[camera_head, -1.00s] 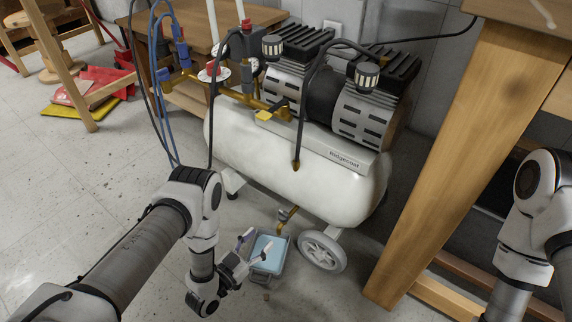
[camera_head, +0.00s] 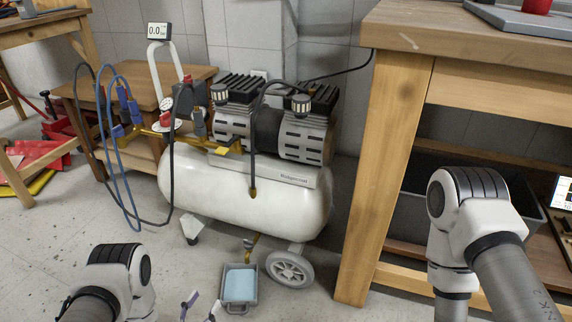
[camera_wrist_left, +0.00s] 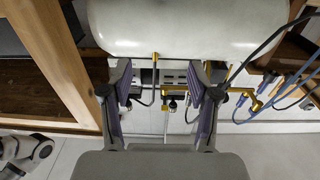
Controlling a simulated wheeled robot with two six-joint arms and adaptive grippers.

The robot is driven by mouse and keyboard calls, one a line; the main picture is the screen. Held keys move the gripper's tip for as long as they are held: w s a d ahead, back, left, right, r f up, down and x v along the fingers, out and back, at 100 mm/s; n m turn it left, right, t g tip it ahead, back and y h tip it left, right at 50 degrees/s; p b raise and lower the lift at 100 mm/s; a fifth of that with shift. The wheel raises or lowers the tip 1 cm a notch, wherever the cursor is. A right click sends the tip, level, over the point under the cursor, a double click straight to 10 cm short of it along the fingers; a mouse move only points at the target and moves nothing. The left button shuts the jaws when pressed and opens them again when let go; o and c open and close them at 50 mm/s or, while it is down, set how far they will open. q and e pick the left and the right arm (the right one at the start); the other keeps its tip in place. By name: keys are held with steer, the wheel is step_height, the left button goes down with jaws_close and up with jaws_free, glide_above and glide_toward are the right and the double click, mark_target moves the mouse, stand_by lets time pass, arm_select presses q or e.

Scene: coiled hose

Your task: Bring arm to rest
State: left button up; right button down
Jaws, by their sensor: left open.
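My left arm (camera_head: 108,275) comes in at the lower left of the head view. The fingertips of my left gripper (camera_head: 200,306) show at the bottom edge, apart and with nothing between them, just below a small tray of blue liquid (camera_head: 240,286). In the left wrist view my left gripper (camera_wrist_left: 161,85) is open and empty, its two fingers spread in front of the white compressor tank (camera_wrist_left: 185,28). My right arm (camera_head: 470,225) is at the right of the head view, and its gripper is out of the picture.
The white compressor tank also shows in the head view (camera_head: 245,198), on wheels, with blue and black hoses (camera_head: 118,185) at its left. A wooden workbench (camera_head: 385,165) stands at the right, close to my right arm.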

arm_select(q)
step_height(320, 180, up, 11)
steer(key=w+d+g+y+p, duration=0.1)
steer(key=w+g+y+p, duration=0.1)
steer(key=p, duration=0.4)
steer(key=s+a+f+n+g+y+p, duration=0.1)
steer(key=s+a+n+g+y+p, duration=0.15)
steer(key=s+g, duration=0.85)
steer(key=s+a+f+n+g+y+p, duration=0.1)
steer(key=s+a+n+g+y+p, duration=0.2)
steer(key=s, duration=1.4)
step_height(320, 180, up, 35)
steer(key=g+p, duration=0.1)
steer(key=p, duration=3.3)
steer(key=shift+d+r+m+h+p, duration=0.2)
steer(key=shift+d+m+h+p, duration=0.15)
steer(key=shift+d+h, duration=0.1)
